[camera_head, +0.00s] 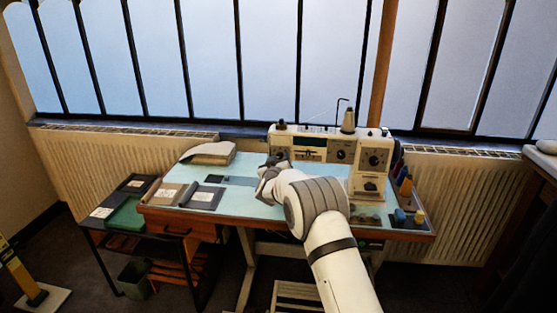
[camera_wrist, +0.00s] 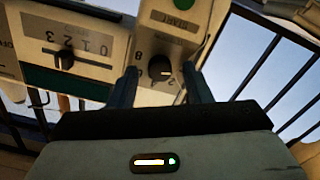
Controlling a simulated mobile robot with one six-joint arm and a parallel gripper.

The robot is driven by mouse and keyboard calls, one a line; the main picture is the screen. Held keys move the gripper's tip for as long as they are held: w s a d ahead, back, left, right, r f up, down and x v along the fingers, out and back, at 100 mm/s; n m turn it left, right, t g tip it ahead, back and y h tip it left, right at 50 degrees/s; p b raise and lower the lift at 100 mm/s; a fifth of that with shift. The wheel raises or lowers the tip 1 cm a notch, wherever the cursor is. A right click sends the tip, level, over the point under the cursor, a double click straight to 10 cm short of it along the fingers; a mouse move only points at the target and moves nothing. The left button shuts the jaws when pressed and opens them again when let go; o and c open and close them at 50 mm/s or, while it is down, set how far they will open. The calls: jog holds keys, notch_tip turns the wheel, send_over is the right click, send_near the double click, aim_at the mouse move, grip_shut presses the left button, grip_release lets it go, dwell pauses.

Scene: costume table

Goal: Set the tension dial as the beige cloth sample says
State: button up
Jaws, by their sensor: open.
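The sewing machine (camera_head: 318,145) stands at the back of the pale blue table, with two round dark dials on its front, a middle one (camera_head: 342,155) and a right one (camera_head: 375,158). In the wrist view a black dial (camera_wrist: 160,68) with a light pointer mark sits beyond and between my fingertips. Figures 8 and 2 show beside it; its exact setting is unclear. My gripper (camera_wrist: 161,88) is open and empty; in the head view its end (camera_head: 268,172) is before the machine's left part. The beige cloth sample (camera_head: 167,195) lies at the table's front left, its label unreadable.
A dark grey sample (camera_head: 203,198) lies beside the beige one. A folded cloth pile (camera_head: 208,153) is behind. A slider (camera_wrist: 65,58) marked 0 to 3 and a green START button (camera_wrist: 182,4) flank the dial. Thread spools (camera_head: 405,187) stand right. A low side table (camera_head: 115,235) is left.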

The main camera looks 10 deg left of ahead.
jog(key=shift+c, duration=0.6)
grip_shut()
